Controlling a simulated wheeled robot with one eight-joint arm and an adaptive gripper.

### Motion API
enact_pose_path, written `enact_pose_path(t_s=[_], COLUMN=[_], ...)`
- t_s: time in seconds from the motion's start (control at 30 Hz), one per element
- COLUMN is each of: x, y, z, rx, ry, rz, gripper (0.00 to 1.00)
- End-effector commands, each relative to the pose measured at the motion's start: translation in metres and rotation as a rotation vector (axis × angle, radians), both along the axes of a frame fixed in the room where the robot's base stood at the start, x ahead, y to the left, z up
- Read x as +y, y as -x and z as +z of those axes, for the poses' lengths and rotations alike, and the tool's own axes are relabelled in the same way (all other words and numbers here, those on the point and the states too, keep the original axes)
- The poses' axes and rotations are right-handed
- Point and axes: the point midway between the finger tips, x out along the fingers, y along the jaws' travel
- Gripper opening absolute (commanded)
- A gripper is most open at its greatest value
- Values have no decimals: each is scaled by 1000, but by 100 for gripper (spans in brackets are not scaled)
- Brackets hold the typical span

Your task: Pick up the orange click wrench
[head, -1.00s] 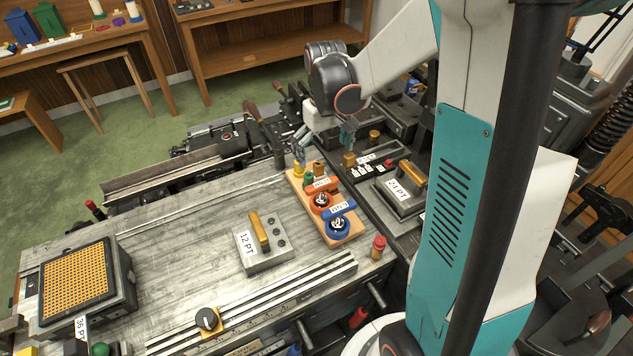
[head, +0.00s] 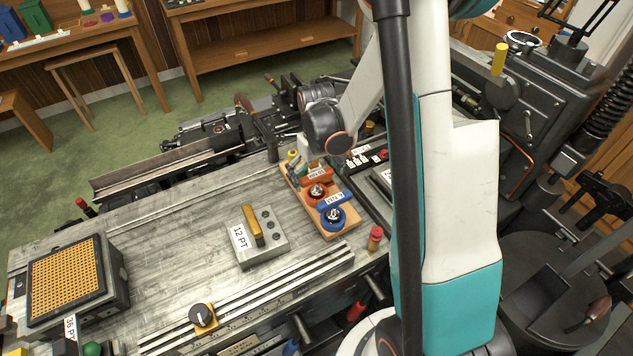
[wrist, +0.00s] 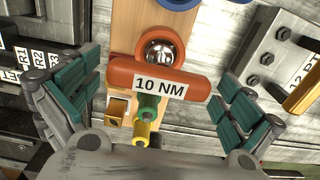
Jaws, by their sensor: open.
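The orange click wrench (wrist: 150,75), labelled 10 NM, lies across a wooden board in the wrist view, with a round chrome part at its middle. It also shows in the head view (head: 316,178), next to the blue wrench (head: 333,214). My gripper (wrist: 157,88) is open and empty, with one teal-padded finger on each side of the orange wrench's ends. A gap shows between the fingers and the wrench. In the head view my wrist hides most of the gripper and the far end of the board.
The wooden board (wrist: 120,32) also carries green and yellow cylinders (wrist: 148,108) and a small brass block (wrist: 117,109). A grey 12 PT block (head: 262,250) with a yellow handle stands to its left in the head view. A red-capped piece (head: 375,238) stands near the board's front.

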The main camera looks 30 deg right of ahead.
Motion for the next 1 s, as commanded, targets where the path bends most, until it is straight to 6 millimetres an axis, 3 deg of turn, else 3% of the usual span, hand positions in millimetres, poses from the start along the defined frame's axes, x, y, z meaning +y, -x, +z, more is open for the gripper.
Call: enact_pose_path(t_s=[0.23,0.4,0.43,0.77,1.0], x=[0,0,0,0,0], y=[0,0,0,0,0], z=[-1,-1,-1,0,17], rx=[0,0,0,0,0], ry=[0,0,0,0,0], rz=[0,0,0,0,0], gripper=[98,59,57,57,57])
